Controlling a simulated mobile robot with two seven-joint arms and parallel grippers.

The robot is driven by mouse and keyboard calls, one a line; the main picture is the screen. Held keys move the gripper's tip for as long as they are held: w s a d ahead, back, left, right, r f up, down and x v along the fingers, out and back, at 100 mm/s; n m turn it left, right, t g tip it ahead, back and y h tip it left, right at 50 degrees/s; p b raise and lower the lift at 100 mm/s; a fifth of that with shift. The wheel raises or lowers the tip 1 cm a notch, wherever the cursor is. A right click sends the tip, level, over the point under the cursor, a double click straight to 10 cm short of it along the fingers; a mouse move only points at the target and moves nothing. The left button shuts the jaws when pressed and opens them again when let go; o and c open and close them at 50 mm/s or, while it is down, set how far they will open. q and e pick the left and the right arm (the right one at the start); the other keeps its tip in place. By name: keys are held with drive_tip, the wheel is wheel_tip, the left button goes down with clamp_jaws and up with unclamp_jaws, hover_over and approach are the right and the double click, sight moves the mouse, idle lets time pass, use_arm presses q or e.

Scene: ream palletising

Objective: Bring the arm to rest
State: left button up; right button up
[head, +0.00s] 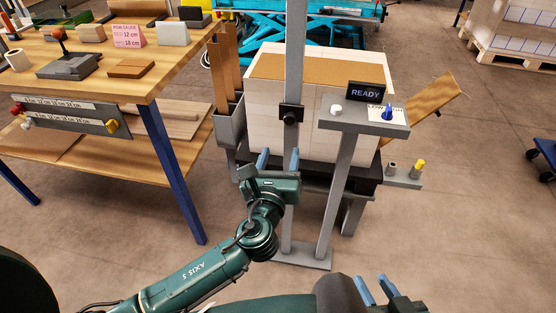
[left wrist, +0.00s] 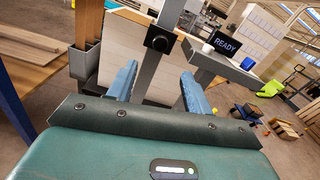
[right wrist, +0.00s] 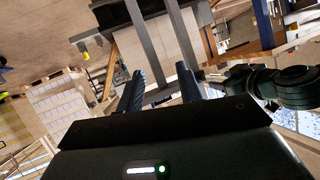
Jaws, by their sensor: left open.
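My left gripper (head: 279,160) is in front of the stand's grey post, below its black knob. Its two blue fingers are apart with nothing between them; the left wrist view shows the same open fingers (left wrist: 158,88). My right gripper (head: 376,288) is low at the bottom edge of the head view. Its fingers (right wrist: 160,88) are also apart and empty in the right wrist view. The pale stack of reams (head: 320,100) with a brown top sheet stands behind the post, clear of both grippers as far as I can see.
A grey stand carries a READY display (head: 365,92), a white button and a blue knob (head: 387,112). A wooden workbench (head: 150,85) with blocks and a pink sign (head: 128,36) is at left. A loaded pallet (head: 510,50) stands far right. The floor at right (head: 480,220) is mostly clear.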

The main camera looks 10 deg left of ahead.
use_arm(q)
drive_tip(key=shift+s, duration=0.85)
